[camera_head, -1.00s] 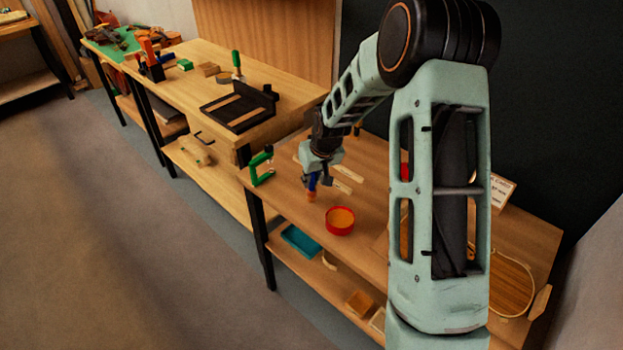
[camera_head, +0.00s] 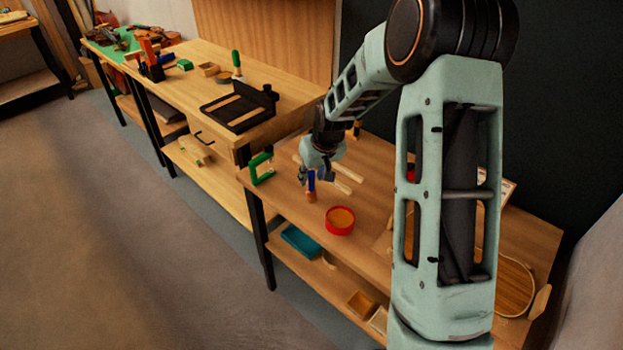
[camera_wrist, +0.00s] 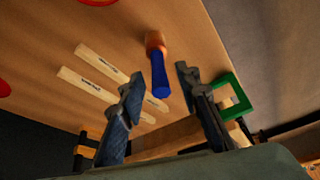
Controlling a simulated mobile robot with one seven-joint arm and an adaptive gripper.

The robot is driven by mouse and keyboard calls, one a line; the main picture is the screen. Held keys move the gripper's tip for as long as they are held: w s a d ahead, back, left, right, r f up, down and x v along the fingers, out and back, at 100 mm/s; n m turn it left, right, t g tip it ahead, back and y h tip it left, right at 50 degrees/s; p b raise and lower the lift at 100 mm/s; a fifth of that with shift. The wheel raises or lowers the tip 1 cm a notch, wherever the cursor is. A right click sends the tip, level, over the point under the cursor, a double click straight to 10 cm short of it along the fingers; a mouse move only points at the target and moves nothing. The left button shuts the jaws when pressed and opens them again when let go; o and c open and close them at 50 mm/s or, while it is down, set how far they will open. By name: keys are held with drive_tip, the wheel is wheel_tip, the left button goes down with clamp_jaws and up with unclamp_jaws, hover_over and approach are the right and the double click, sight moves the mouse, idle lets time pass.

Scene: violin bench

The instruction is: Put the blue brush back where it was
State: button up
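The blue brush (camera_head: 311,182) has a blue handle and a copper-orange end. In the head view it is on the right-hand bench, left of a round red dish (camera_head: 340,221), blue end up in the picture. I cannot tell whether it stands or lies. In the wrist view the brush (camera_wrist: 159,72) shows between and beyond my fingers, with a gap on both sides. My gripper (camera_wrist: 159,78) is open and empty; in the head view my gripper (camera_head: 319,175) is just above and behind the brush.
Two pale wooden strips (camera_wrist: 100,75) lie beside the brush. A green clamp (camera_head: 261,168) is at the bench's left edge, and it also shows in the wrist view (camera_wrist: 233,98). A teal tray (camera_head: 300,240) is on the shelf below.

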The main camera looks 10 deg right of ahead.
drive_tip(key=v, duration=1)
drive_tip(key=shift+s, duration=0.1)
